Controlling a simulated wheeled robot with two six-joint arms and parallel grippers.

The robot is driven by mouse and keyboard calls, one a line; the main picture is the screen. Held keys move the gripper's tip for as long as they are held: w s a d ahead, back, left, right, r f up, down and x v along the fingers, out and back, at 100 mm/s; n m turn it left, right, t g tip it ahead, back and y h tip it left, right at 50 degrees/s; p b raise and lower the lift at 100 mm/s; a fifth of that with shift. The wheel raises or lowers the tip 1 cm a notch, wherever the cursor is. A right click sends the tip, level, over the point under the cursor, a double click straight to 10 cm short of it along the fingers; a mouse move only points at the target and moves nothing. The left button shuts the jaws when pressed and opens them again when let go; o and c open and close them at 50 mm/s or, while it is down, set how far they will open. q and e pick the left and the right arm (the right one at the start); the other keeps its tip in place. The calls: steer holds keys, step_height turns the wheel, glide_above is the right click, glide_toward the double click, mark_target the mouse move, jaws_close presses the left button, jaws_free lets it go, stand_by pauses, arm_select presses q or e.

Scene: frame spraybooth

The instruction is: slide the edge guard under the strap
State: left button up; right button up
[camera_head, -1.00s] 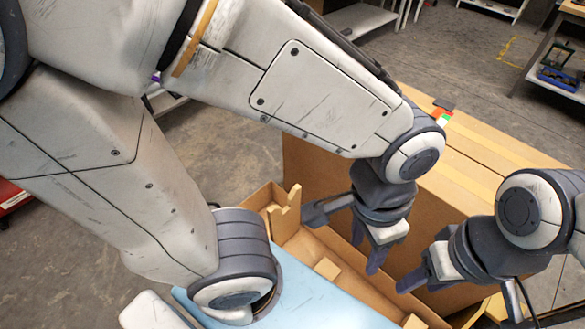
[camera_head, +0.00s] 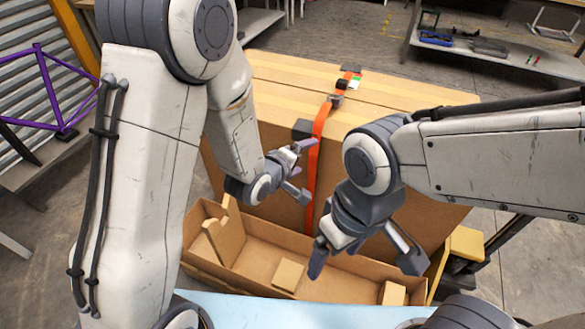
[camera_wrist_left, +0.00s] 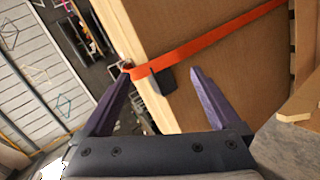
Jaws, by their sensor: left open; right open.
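The orange strap (camera_head: 317,135) runs over the top of a large cardboard box (camera_head: 270,92) and down its near face. The dark edge guard (camera_head: 301,128) sits on the box's near top edge, just left of the strap. In the left wrist view the guard (camera_wrist_left: 162,80) meets the strap (camera_wrist_left: 210,40); I cannot tell whether any of it is beneath. My left gripper (camera_head: 308,170) is open in front of the near face, close below the guard. The guard shows between its fingers in the wrist view. My right gripper (camera_head: 365,266) is open and empty, lower right, above the tray.
An open cardboard tray (camera_head: 240,272) with dividers lies in front of the box. A buckle (camera_head: 338,100) and a dark piece (camera_head: 350,69) are on the strap's line on top. A light blue surface (camera_head: 265,312) is nearest me. Shelves (camera_head: 490,55) stand behind.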

mark_target(326, 142)
arm_select(q)
steer(key=w+d+f+n+t+h+b, duration=0.1)
steer(key=w+f+n, duration=0.4)
steer(key=w, duration=0.6)
steer(key=n+t+b, duration=0.1)
steer(key=t, duration=0.1)
steer(key=shift+w+d+t, duration=0.3)
steer(key=shift+d+t, duration=0.1)
arm_select(e)
step_height(326, 142, down, 4)
steer(key=shift+r, duration=0.2)
arm_select(q)
steer(key=shift+f, duration=0.1)
steer(key=c, duration=1.1)
steer(key=o, duration=0.4)
steer(key=c, duration=0.4)
steer(key=shift+s+d+b, duration=0.2)
steer(key=shift+s+d, duration=0.15)
steer(key=shift+d, duration=0.55)
steer(key=shift+s+d+b, duration=0.2)
steer(key=shift+s+d, duration=0.1)
steer(key=shift+d, duration=0.6)
arm_select(e)
steer(key=shift+f, duration=0.25)
